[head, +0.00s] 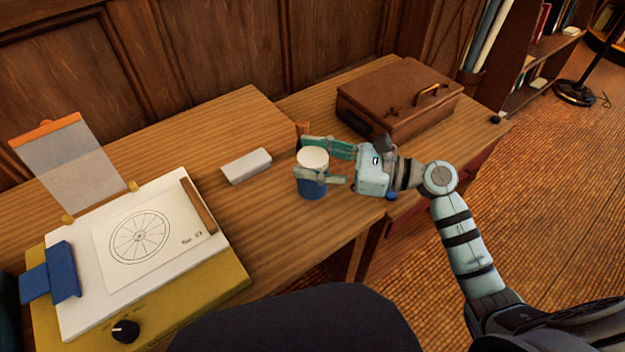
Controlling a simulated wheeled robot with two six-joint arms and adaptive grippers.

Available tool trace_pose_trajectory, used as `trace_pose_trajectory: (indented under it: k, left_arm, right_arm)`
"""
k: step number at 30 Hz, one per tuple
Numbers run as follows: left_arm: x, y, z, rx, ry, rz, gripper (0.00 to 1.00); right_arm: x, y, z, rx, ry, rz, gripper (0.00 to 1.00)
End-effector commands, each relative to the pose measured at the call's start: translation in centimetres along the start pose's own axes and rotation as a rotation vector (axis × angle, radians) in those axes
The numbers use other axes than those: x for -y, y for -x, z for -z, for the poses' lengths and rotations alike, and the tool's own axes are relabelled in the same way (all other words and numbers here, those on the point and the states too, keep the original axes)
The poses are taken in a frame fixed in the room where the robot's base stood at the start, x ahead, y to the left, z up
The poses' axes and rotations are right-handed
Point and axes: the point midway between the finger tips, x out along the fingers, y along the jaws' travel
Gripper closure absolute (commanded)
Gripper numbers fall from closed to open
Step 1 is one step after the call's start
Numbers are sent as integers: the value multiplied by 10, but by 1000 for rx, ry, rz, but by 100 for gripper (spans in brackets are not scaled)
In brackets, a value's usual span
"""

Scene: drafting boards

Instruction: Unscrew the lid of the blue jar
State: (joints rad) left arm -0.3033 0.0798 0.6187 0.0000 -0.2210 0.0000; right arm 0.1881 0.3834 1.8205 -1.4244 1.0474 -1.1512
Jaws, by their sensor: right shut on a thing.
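The blue jar (312,188) stands upright on the wooden desk, near the middle of the head view. Its white lid (313,157) sits on top. My right gripper (308,161) reaches in from the right and is shut on the jar near its top, one finger on the far side and one across the near side. The near finger hides part of the jar just under the white top, so I cannot tell whether it also touches the lid's rim. My left gripper is out of view.
A white block (246,166) lies left of the jar. A brown case (400,97) is behind my right gripper. A drawing board (225,262) with a wheel drawing (140,243) and a clear orange-edged sheet (70,165) fill the left. Bare desk lies behind the white block.

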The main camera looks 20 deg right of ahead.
Motion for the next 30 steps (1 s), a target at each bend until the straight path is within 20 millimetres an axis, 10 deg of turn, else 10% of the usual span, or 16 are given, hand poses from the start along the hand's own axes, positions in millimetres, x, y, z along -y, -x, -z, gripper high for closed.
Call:
trace_pose_trajectory:
  k: [7,19,20,21,30]
  left_arm:
    - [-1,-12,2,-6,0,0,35]
    - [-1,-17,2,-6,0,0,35]
    - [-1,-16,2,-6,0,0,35]
    - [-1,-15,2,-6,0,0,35]
    - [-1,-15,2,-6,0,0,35]
  right_arm:
    - [-3,0,43,1,-2,1,100]
    - [-4,0,48,1,1,1,100]
    - [-4,0,47,0,0,1,52]
    - [-4,0,47,0,0,1,45]
    - [-4,0,46,0,0,1,37]
